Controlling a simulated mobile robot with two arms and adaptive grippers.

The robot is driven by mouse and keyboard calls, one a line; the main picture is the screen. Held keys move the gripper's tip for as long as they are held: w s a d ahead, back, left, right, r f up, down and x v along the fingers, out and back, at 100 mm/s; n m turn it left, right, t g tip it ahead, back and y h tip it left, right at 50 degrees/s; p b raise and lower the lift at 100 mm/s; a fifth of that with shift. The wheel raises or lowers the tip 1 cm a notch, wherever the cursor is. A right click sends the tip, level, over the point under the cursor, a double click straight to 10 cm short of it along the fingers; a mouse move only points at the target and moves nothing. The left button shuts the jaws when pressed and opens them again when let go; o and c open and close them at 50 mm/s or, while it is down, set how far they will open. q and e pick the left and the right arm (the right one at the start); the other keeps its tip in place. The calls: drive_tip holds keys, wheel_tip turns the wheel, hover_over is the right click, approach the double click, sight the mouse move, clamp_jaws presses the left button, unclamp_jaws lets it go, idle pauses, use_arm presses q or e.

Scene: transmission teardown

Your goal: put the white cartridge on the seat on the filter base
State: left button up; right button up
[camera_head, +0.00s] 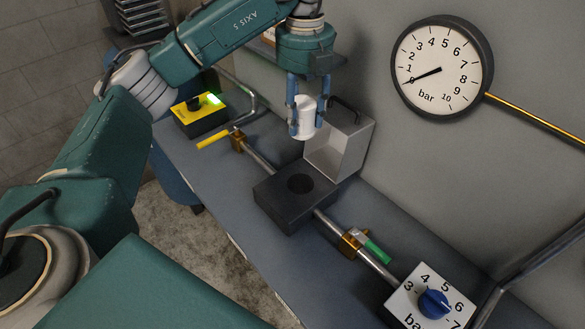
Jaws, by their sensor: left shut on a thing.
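The white cartridge (305,116) is a small upright cylinder. My left gripper (301,126) points down with its blue fingers shut on the cartridge and holds it in the air. The filter base (283,213) is a dark block on the bench below and slightly left of the cartridge in the picture. Its seat (300,184) is a black round spot on the top face, and nothing lies on it. The cartridge is apart from the base. My right gripper is not in view.
An open grey box (352,150) with a black handle stands behind the base. A pipe with a yellow-handled valve (213,139) and a green-handled valve (376,250) runs along the grey bench (215,180). A blue-knob regulator (434,302) stands front right; a yellow box (199,118) stands left. A gauge (441,68) hangs on the wall.

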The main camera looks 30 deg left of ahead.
use_arm(q)
wheel_tip(320, 180, down, 14)
drive_tip(key=shift+s+r+p, duration=0.1)
drive_tip(key=shift+r+p, duration=0.1)
drive_tip(key=shift+p, duration=0.45)
wheel_tip(320, 180, down, 4)
drive_tip(key=shift+p, duration=0.5)
drive_tip(key=shift+f, duration=0.2)
drive_tip(key=o, duration=1.2)
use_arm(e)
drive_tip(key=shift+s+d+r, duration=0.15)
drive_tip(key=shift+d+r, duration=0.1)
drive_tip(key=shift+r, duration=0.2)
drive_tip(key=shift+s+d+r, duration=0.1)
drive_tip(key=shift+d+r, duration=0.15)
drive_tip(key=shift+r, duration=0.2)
use_arm(q)
drive_tip(key=shift+r, duration=0.1)
